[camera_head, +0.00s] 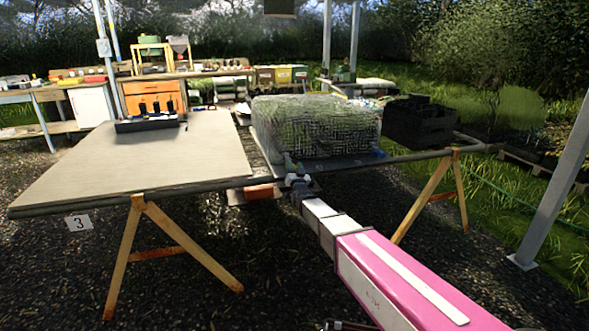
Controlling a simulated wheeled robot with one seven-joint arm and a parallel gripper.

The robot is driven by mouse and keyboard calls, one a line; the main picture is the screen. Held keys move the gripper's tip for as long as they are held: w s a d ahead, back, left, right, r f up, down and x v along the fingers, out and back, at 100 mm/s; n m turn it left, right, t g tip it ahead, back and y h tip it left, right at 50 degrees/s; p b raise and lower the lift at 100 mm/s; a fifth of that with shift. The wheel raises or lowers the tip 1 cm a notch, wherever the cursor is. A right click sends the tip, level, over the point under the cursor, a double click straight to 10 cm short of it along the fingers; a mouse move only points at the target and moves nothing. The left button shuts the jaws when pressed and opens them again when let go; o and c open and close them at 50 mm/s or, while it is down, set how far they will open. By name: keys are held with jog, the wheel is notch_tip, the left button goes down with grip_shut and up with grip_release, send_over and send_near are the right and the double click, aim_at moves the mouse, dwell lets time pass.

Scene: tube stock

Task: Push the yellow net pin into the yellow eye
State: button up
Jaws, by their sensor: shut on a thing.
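My gripper (292,168) is at the end of my pink and white arm, at the front edge of the table, close to the lower front left corner of a netted green block (315,127). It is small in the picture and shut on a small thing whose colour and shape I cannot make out. I cannot pick out the yellow net pin or the yellow eye. The gripper and wrist may cover part of that corner. Small blue spots show by my gripper and at the block's lower right corner (379,153).
A bare board (120,165) on trestles lies left of the block, with a dark tray of black pots (152,118) at its back. Black crates (419,122) stand to the right. A grey post (560,185) rises at the far right. Gravel in front is mostly clear.

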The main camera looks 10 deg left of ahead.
jog(key=shift+w+a, duration=0.5)
jog(key=shift+w, duration=0.3)
jog(key=shift+w+a, duration=0.45)
jog(key=shift+w, duration=0.3)
jog(key=o, duration=1.7)
jog(key=shift+s, duration=0.1)
jog(key=shift+s+d, duration=0.6)
jog(key=shift+s, duration=0.3)
jog(key=s+d, duration=0.2)
jog(key=s, duration=0.1)
jog(key=s+d, duration=0.1)
jog(key=shift+s, duration=0.4)
